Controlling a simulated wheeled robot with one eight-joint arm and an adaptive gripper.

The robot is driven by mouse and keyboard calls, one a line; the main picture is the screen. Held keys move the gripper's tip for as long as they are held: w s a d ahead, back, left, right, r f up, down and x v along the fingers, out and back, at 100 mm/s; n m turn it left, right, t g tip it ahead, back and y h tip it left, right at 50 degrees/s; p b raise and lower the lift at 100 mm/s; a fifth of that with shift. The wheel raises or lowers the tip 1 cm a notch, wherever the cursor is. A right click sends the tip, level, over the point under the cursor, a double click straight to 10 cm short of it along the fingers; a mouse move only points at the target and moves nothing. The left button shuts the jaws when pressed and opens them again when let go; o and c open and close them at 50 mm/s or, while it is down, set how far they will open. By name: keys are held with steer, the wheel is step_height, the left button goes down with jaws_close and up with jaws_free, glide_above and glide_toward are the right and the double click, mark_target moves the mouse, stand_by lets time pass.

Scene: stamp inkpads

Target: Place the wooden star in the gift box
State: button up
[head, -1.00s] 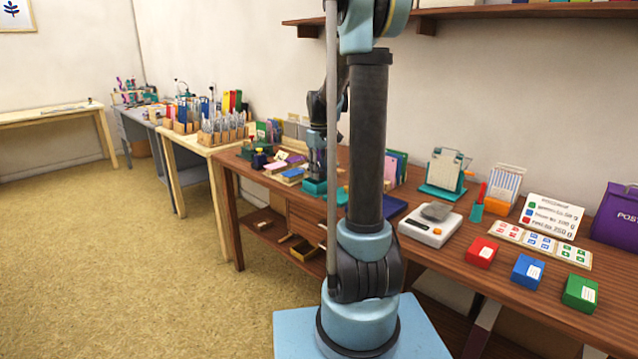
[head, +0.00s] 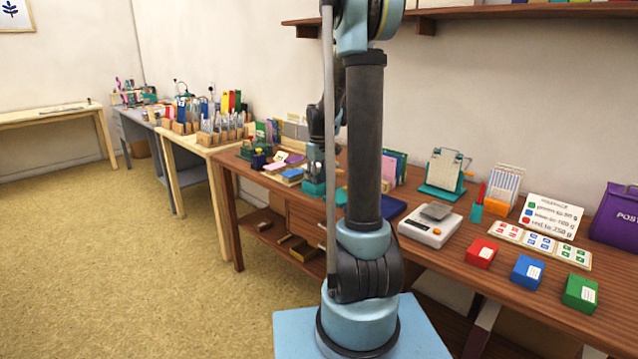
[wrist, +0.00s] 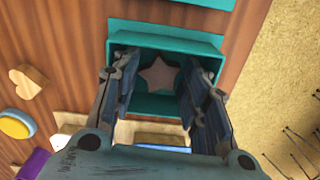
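The teal gift box (wrist: 208,41) lies open below my gripper in the wrist view. The wooden star (wrist: 159,76) shows inside it, flat against the shaded floor as far as I can tell. My gripper (wrist: 163,68) is open, its dark fingers spread at either side of the star with gaps between. The fingertips are over or just within the box opening; their exact depth is unclear. In the head view the teal box (head: 313,188) is at the table's left part, with my gripper (head: 315,168) just above it, partly hidden by my arm.
A wooden heart (wrist: 28,81) and a yellow round pad (wrist: 17,124) lie left of the box in the wrist view. The table edge and carpet are at right. A scale (head: 428,228) and coloured boxes, including a red one (head: 481,253), stand on the table's right half.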

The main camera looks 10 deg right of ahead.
mark_target(319, 183)
steer(key=shift+r, duration=0.1)
step_height(319, 183, up, 11)
steer(key=s+m, duration=0.2)
steer(key=s, duration=0.9)
steer(key=s+f+m, duration=0.1)
steer(key=s+f, duration=0.3)
steer(key=s, duration=0.4)
steer(key=s+f+m+t, duration=0.1)
steer(key=s+f, duration=0.4)
steer(key=s, duration=0.2)
steer(key=s+f+m+t, duration=0.1)
steer(key=s+f, duration=0.3)
steer(key=s, duration=0.4)
steer(key=shift+s+d+f+m, duration=0.15)
steer(key=shift+s+f+m, duration=0.15)
steer(key=shift+m, duration=0.2)
